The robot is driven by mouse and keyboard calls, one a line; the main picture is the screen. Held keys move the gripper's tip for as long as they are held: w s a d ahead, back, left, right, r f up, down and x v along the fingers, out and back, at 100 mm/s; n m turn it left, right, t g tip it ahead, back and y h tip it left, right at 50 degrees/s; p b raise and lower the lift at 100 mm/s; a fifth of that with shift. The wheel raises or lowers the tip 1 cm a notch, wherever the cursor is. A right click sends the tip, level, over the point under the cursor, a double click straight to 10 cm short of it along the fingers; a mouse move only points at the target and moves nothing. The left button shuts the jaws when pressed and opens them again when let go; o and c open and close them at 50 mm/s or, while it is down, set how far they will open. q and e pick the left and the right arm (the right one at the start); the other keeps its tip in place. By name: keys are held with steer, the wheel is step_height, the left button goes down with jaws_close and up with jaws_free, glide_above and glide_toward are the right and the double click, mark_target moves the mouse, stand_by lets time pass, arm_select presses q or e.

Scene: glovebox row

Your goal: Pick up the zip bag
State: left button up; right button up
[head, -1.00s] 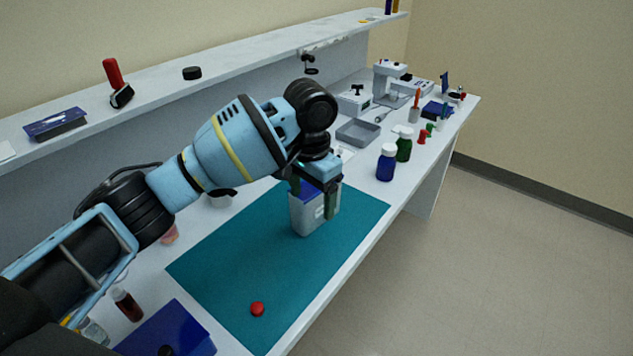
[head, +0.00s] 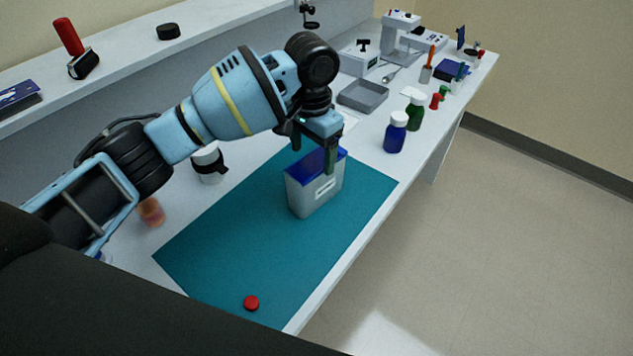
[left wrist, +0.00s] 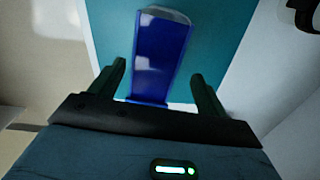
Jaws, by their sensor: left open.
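A grey, box-shaped container with a blue top (head: 312,190) and a pale label stands upright on the teal mat (head: 235,245). I cannot make out a separate zip bag. My left gripper (head: 314,152) is open above the container, its fingers pointing down and overlapping the blue top in the head view. In the left wrist view, the blue top (left wrist: 162,55) lies between and beyond the two open fingers of my left gripper (left wrist: 158,72), with nothing held. My right gripper is not in view.
A red cap (head: 251,303) lies on the mat's near part. A blue bottle (head: 395,132) and a green bottle (head: 415,112) stand to the right. A grey tray (head: 363,96) lies behind. A white jar (head: 208,163) stands left, below my arm. The mat's front is mostly clear.

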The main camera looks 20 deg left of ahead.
mark_target(316, 168)
arm_select(q)
steer(key=f, duration=0.4)
steer(key=shift+d, duration=0.4)
steer(key=shift+f, duration=0.55)
steer(key=shift+c, duration=0.5)
steer(key=c, duration=1.1)
steer(key=shift+o, duration=0.2)
steer(key=shift+r, duration=0.15)
